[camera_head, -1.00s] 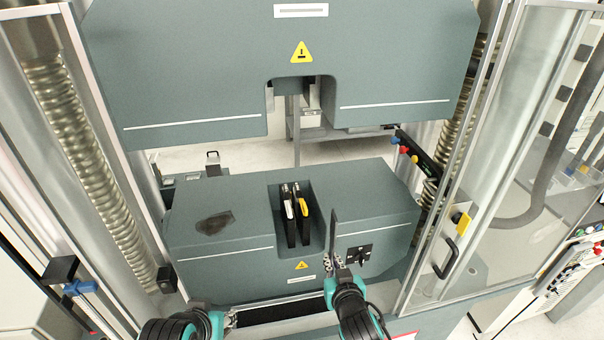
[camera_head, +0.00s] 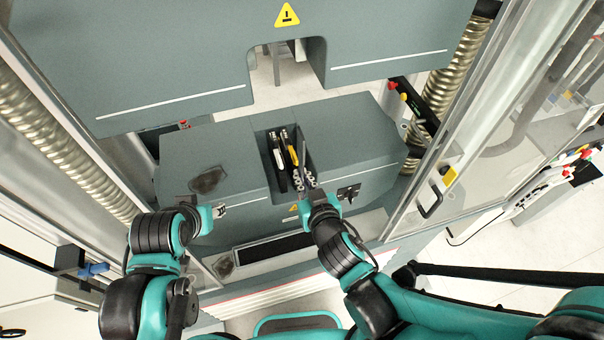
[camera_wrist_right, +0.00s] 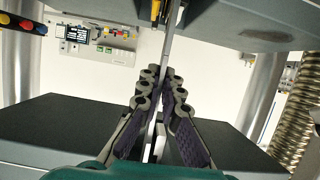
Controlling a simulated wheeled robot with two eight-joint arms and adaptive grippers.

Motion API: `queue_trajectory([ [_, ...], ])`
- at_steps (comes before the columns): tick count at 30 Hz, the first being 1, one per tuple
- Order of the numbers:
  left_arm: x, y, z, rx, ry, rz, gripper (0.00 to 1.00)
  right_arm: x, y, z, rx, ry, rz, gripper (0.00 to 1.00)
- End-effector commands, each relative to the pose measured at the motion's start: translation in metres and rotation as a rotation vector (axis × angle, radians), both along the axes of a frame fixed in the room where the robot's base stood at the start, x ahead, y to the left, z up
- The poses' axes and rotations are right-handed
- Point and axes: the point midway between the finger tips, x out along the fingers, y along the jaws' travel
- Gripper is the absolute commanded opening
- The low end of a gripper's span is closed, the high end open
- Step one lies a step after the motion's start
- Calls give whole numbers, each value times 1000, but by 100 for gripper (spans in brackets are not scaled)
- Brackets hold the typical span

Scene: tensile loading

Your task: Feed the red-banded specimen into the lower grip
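The lower grip (camera_head: 279,160) is a pair of dark jaws with a white and a yellow handle, set in a recess of the grey lower block. My right gripper (camera_head: 307,181) is at the front right of that recess, beside the jaws. In the right wrist view, its fingers (camera_wrist_right: 160,90) are closed around a thin, flat grey strip, the specimen (camera_wrist_right: 168,50), which stands nearly upright. I see no red band; its lower part is hidden between the fingers. My left gripper (camera_head: 216,211) is left of the recess, at the block's front; its fingers are too small to read.
The grey upper block (camera_head: 390,35) with a notch hangs above. A clear door with a black handle (camera_head: 431,200) stands open at the right. Threaded columns (camera_head: 60,140) flank the frame.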

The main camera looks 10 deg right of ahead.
Motion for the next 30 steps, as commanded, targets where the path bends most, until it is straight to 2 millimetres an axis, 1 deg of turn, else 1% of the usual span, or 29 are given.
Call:
queue_trajectory([
  [6, 0, 0, 1, 0, 0, 0, 40, -4, 0, 1, -2, 1, -3, 0],
  [30, 0, 0, -15, 0, 0, 0, 40, 47, 10, -2, -1, 0, -5, 0],
])
